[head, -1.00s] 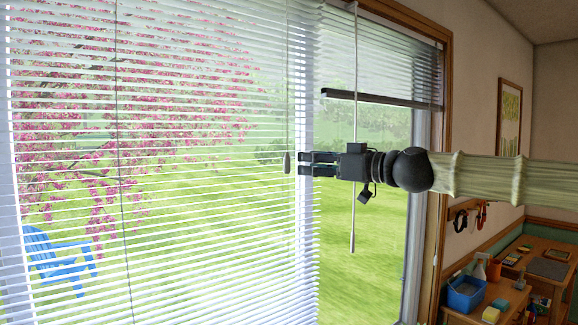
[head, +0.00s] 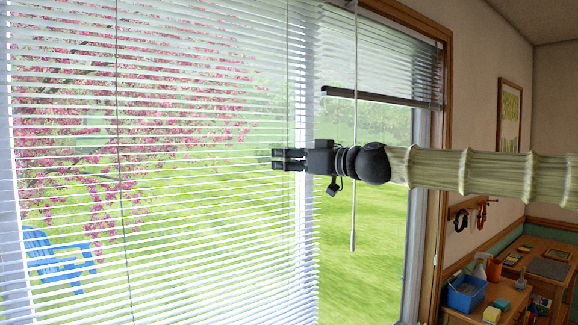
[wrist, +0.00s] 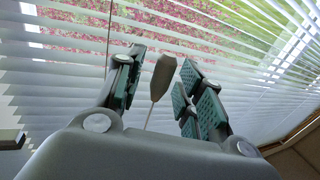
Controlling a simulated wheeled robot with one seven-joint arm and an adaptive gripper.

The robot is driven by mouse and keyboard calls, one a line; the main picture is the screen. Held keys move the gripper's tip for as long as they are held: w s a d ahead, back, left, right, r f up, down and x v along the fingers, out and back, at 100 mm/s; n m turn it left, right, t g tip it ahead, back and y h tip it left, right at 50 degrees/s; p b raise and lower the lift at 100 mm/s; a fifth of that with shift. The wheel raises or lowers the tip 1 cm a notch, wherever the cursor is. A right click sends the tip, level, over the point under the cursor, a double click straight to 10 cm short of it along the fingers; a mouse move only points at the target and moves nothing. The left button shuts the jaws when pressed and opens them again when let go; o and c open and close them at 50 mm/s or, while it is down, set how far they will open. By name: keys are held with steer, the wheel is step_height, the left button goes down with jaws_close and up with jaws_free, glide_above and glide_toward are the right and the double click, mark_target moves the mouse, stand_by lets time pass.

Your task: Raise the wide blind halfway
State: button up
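The wide blind (head: 215,215) hangs lowered across the left window, its slats tilted open; it also fills the back of the wrist view (wrist: 60,75). A grey-brown cord tassel (wrist: 163,76) on a thin pale cord shows between my fingers in the wrist view. My gripper (head: 278,159) is in front of the wide blind's right part, pointing left. Its fingers stand apart on either side of the tassel, with gaps showing in the wrist view (wrist: 160,70). In the head view the tassel is hidden by the gripper.
A narrower blind (head: 380,60) on the right is partly raised, its dark bottom rail (head: 375,97) across the window. A long pale wand (head: 353,215) hangs before it, near my arm. A wooden bench with a blue bin (head: 466,293) stands lower right.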

steer(key=shift+c, duration=0.5)
jaws_close()
step_height(320, 180, down, 9)
steer(key=b, duration=0.9)
